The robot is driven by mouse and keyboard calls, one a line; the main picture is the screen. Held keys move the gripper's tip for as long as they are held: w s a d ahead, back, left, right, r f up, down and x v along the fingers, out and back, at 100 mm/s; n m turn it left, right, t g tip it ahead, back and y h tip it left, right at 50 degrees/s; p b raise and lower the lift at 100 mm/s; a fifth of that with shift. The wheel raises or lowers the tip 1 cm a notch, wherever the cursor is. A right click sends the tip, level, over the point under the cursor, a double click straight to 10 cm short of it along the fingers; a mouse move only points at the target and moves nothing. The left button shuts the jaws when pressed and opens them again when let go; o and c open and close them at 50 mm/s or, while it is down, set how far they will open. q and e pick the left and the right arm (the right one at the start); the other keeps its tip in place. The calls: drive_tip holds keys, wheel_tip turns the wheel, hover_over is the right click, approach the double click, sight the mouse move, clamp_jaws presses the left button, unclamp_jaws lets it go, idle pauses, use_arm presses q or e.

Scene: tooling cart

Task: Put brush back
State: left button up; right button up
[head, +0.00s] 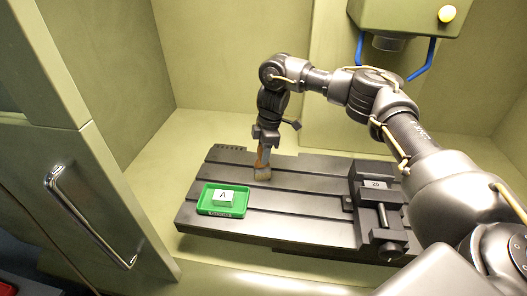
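The brush (262,174) has a brown handle and a tan, blocky lower end. It is upright, with its lower end at the slotted dark machine table; I cannot tell whether it touches the table. My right gripper (264,145) comes down from above onto the brush's handle and looks shut on it. The fingertips are small and partly merge with the handle. My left gripper is not in view.
A green tray (208,210) with a white block labelled A (224,197) sits on the slotted table (290,228). A dark vise (381,215) stands at its right. A spindle head with blue hoses (430,62) hangs above. A door with a handle (92,216) is at left.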

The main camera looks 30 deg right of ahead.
sight(269, 165)
wheel_tip(269, 165, up, 12)
drive_tip(key=d+b, duration=0.1)
drive_tip(key=shift+s+d+r, duration=0.15)
drive_tip(key=shift+s+d, duration=0.1)
drive_tip(key=shift+d, duration=0.15)
idle(0.6)
